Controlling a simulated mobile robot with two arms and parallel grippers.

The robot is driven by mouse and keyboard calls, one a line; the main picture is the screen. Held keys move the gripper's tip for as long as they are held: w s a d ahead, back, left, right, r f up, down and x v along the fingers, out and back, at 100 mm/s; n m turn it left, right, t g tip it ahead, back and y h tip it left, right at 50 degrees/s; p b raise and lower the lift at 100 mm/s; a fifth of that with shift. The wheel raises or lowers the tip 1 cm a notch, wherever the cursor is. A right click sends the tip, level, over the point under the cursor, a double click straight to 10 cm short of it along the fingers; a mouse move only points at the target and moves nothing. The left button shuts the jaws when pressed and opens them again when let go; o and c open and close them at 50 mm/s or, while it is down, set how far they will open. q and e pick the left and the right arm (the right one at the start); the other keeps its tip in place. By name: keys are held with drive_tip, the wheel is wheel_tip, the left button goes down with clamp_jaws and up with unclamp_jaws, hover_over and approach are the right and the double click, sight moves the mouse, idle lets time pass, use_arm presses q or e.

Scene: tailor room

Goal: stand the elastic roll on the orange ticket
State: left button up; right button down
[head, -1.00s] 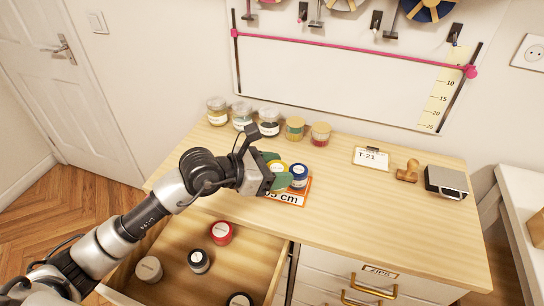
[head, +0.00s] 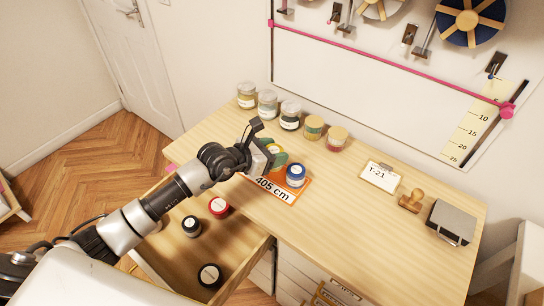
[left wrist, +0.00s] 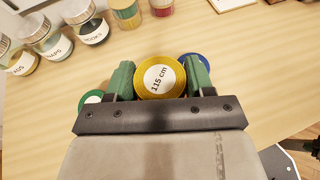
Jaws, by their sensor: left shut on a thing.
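My left gripper (head: 274,160), with green fingers, is shut on a yellow roll (head: 273,149) with a white top label. In the left wrist view this roll (left wrist: 162,79) reads "115 cm" and sits between the fingers (left wrist: 157,82). The orange ticket (head: 289,196), marked "405 cm", lies on the table below and in front of the gripper, partly hidden by it. A blue roll (head: 296,175) stands upright at the ticket's right part. I cannot tell whether the yellow roll touches the ticket or table. My right gripper is out of view.
A green roll (left wrist: 92,97) shows beside the left finger. An open drawer (head: 238,262) holds red (head: 218,207) and black (head: 191,225) rolls. Jars (head: 290,115) line the table's back. A clipboard (head: 381,176), stamp (head: 411,200) and grey box (head: 450,222) stand right.

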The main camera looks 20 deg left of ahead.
sight(273, 148)
use_arm(q)
drive_tip(key=w+f, duration=0.1)
drive_tip(key=w, duration=0.1)
drive_tip(key=shift+w+a+f, duration=0.3)
drive_tip(key=shift+a+f, duration=0.1)
drive_tip(key=shift+w+a+f+b, duration=0.15)
drive_tip(key=shift+w+b, duration=0.15)
drive_tip(key=shift+f, duration=2)
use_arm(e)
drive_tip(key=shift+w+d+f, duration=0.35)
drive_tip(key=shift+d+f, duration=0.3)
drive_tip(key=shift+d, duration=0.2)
use_arm(q)
drive_tip(key=shift+b, duration=0.3)
drive_tip(key=shift+f, duration=0.2)
drive_tip(key=o, duration=0.6)
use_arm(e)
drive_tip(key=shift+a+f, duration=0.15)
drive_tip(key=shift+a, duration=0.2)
